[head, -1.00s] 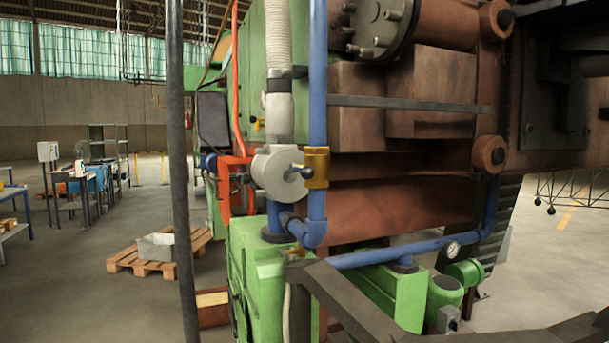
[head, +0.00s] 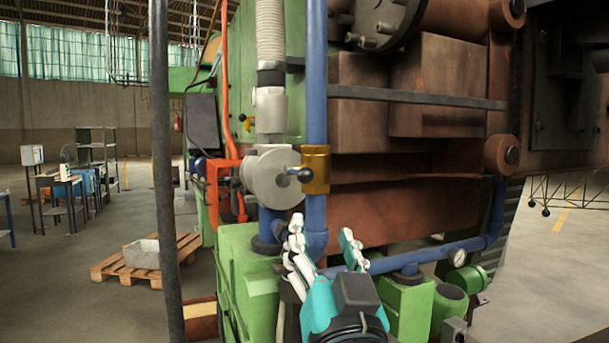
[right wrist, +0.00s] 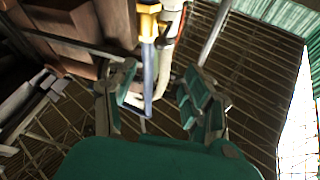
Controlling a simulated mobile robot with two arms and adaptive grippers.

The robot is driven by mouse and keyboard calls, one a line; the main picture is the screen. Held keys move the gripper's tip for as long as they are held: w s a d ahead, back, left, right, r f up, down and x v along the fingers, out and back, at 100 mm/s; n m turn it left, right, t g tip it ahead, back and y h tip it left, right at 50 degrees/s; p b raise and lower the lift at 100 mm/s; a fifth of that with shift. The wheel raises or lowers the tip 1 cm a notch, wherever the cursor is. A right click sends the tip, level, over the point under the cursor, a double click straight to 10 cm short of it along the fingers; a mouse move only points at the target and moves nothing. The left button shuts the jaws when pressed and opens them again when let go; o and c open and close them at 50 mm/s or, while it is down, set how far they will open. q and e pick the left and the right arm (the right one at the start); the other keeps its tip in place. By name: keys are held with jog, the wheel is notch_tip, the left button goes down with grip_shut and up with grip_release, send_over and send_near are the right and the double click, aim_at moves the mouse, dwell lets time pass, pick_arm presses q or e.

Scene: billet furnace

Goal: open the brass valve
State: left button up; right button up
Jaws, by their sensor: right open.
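The brass valve (head: 316,170) is a yellow-gold block on the vertical blue pipe (head: 317,80). A short lever with a dark round knob (head: 305,175) shows at its left side, in front of a grey round housing (head: 270,178). My right gripper (head: 322,238) is below the valve in the head view, fingers pointing up, spread apart and empty. In the right wrist view my open fingers (right wrist: 160,88) show with a blue pipe (right wrist: 148,65) and a brass-coloured part (right wrist: 149,8) beyond them. No contact with the valve shows. My left gripper is out of view.
A dark vertical post (head: 163,150) stands at left of the machine. Green housings (head: 240,270) and a blue cross pipe with a gauge (head: 457,257) lie low around my right gripper. A pallet with a grey box (head: 142,253) is on the floor at left.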

jog(key=p, duration=0.2)
send_near(307, 179)
jog(key=w, duration=0.2)
jog(key=x, duration=0.3)
jog(key=p+x, duration=0.1)
jog(key=x, duration=0.2)
jog(key=p+x, duration=0.1)
jog(key=x, duration=0.2)
jog(key=shift+w+r, duration=0.2)
jog(key=shift+r, duration=0.25)
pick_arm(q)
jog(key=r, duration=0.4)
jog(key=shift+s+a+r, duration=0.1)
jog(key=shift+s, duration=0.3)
pick_arm(e)
grip_shut()
